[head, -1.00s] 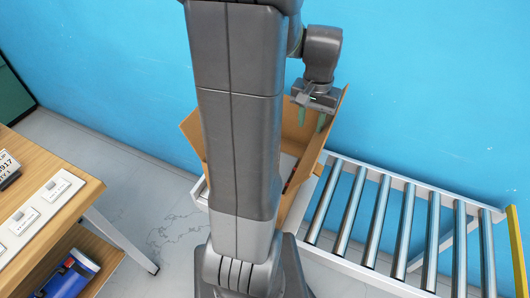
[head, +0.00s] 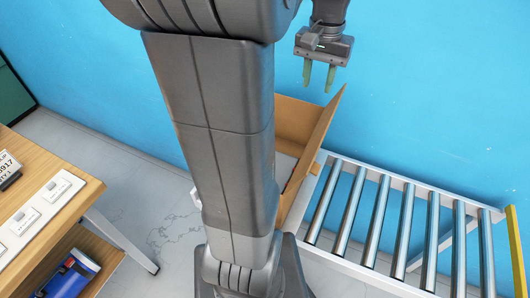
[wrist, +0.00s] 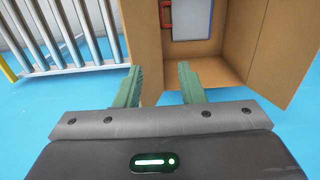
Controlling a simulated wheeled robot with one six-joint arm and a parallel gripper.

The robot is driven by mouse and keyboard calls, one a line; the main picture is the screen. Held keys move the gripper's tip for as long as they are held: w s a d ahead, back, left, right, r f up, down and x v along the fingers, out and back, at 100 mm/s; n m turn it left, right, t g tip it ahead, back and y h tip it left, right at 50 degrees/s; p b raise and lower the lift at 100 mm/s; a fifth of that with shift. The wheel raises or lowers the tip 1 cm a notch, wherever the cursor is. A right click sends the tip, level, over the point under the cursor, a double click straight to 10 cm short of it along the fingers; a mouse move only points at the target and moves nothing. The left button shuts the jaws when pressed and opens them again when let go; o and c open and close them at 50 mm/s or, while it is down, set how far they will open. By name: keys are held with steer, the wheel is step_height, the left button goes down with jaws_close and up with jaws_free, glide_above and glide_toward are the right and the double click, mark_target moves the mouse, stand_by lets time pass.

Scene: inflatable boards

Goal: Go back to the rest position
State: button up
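My gripper (head: 319,75) hangs above the open cardboard box, in front of the blue wall, with its green fingers pointing down. In the wrist view my gripper (wrist: 161,86) shows its two fingers spread apart with nothing between them. The cardboard box (head: 309,125) stands at the left end of the roller conveyor, partly hidden behind my arm. In the wrist view the box (wrist: 144,45) is open, and a grey-white flat item (wrist: 192,18) and a red item (wrist: 166,14) lie inside.
The roller conveyor (head: 396,222) runs to the right along the blue wall (head: 430,80). A wooden table (head: 50,190) with small labelled cards stands at the left, with a blue package (head: 72,275) on its lower shelf. Floor (head: 150,215) shows between table and box.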

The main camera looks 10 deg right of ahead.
steer(key=shift+r, duration=0.45)
step_height(320, 180, down, 13)
steer(key=shift+r, duration=0.2)
stand_by(0.4)
steer(key=shift+a, duration=0.15)
